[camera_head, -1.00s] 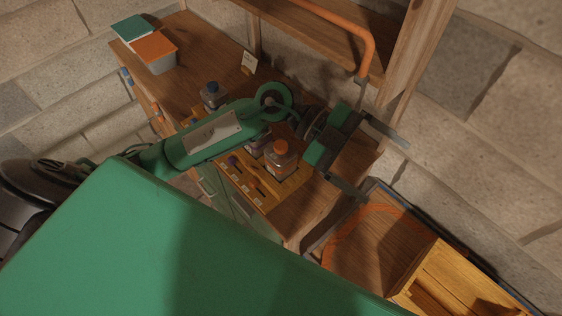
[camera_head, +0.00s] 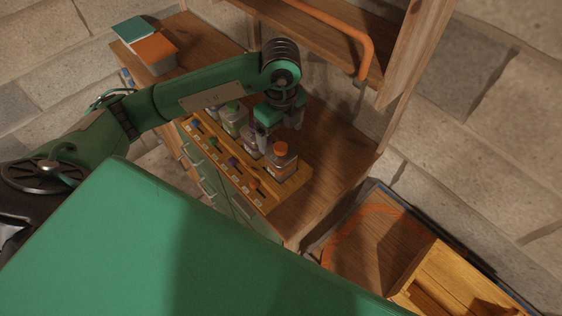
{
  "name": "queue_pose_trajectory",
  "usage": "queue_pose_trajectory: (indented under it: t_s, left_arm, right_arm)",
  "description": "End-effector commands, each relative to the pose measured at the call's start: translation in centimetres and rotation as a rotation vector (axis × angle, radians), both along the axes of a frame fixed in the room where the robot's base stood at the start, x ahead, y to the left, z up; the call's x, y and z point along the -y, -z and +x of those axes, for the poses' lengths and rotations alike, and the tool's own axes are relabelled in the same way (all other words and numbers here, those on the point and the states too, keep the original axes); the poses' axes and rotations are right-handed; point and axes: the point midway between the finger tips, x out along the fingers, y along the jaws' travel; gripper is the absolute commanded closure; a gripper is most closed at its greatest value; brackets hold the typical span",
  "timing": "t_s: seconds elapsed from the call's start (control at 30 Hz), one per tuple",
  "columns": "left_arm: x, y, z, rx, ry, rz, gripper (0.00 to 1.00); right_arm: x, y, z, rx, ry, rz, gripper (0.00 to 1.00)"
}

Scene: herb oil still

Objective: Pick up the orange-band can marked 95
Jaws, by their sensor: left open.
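A clear container with an orange cap (camera_head: 281,161) stands at the near right end of a yellow wooden rack (camera_head: 266,198). No mark 95 can be read, and I cannot tell whether this is the orange-band can. My left gripper (camera_head: 280,130) is open and points downward just behind and above the orange-capped container. It appears apart from it. Part of the gripper overlaps the purple-marked container (camera_head: 250,136) beside it. My right gripper is not in view.
A green-capped container (camera_head: 233,119) stands farther left in the rack. An orange pipe (camera_head: 340,27) and wooden shelf rise behind. The wooden table (camera_head: 340,158) is clear to the right.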

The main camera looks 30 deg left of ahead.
Motion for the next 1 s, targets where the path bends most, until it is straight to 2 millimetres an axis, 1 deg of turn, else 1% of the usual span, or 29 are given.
queue_pose_trajectory:
  t_s: [0.03, 0.1, 0.23, 0.37, 0.47, 0.63, 0.7, 0.8, 1.0]
  left_arm:
    - [0.0, 0.9, -0.1, -0.007, 0.0, 0.0, 0.11]
    - [0.0, 2.3, -0.2, -0.005, 0.001, 0.0, 0.11]
    - [0.0, 4.1, 0.0, -0.003, 0.002, -0.002, 0.11]
    - [0.0, 5.0, 0.0, -0.001, 0.003, -0.003, 0.11]
    - [0.0, 5.5, 0.0, -0.003, 0.002, -0.002, 0.11]
    - [-0.1, 7.6, 0.2, -0.004, 0.002, -0.003, 0.11]
    - [-0.1, 8.7, 0.2, -0.004, 0.002, -0.003, 0.11]
    - [-0.1, 9.7, 0.3, -0.001, 0.003, -0.004, 0.11]
    - [-0.1, 10.3, 0.3, 0.001, 0.004, -0.004, 0.11]
  right_arm:
    - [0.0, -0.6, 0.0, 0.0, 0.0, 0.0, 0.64]
    - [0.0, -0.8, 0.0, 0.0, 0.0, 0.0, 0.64]
    - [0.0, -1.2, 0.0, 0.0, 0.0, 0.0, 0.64]
    - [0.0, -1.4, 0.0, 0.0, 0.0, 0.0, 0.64]
    - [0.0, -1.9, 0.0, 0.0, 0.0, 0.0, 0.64]
    - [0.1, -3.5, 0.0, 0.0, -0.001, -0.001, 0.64]
    - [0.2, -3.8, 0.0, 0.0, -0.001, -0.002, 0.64]
    - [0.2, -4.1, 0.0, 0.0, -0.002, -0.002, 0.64]
    - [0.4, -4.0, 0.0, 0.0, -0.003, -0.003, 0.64]
